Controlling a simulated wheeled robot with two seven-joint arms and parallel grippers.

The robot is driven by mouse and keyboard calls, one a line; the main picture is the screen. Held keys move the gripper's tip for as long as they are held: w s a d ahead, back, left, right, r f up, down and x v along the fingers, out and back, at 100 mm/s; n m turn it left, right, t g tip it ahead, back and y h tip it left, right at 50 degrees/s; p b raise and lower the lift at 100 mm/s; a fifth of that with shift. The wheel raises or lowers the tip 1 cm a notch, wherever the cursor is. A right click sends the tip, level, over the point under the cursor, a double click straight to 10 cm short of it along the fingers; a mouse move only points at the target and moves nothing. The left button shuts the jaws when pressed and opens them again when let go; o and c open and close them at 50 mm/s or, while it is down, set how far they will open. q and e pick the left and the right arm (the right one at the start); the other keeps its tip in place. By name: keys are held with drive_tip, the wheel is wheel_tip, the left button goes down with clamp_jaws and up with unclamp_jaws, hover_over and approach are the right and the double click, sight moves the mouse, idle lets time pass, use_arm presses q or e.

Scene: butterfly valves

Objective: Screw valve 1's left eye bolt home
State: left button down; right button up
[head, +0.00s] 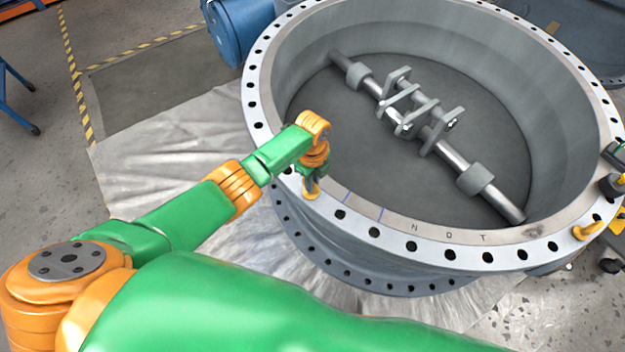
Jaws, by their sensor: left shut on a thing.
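Valve 1 (262,105) is a large grey ring-shaped body with a flange full of bolt holes, lying face up. My left gripper (311,186) points down at the near left part of the flange. It is shut on the left eye bolt (310,195), a small yellow piece at the flange face. The fingers partly cover the bolt, and its thread is hidden, so I cannot tell how deep it sits. Another yellow eye bolt (588,231) stands in the flange at the right. I do not make out my right gripper.
A shaft with brackets (420,118) crosses the valve's opening. A silvery sheet (160,165) lies under the valve. A blue drum-like object (240,28) stands behind it. Dark and yellow equipment (612,186) crowds the right edge. The floor at the left (50,170) is mostly clear.

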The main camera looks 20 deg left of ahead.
idle(0.3)
use_arm(q)
drive_tip(key=c, duration=0.8)
unclamp_jaws()
drive_tip(key=shift+c, duration=0.2)
drive_tip(key=shift+r, duration=0.15)
wheel_tip(320, 180, up, 6)
drive_tip(key=shift+r+p, duration=0.1)
drive_tip(key=shift+p, duration=1)
drive_tip(key=shift+r, duration=0.35)
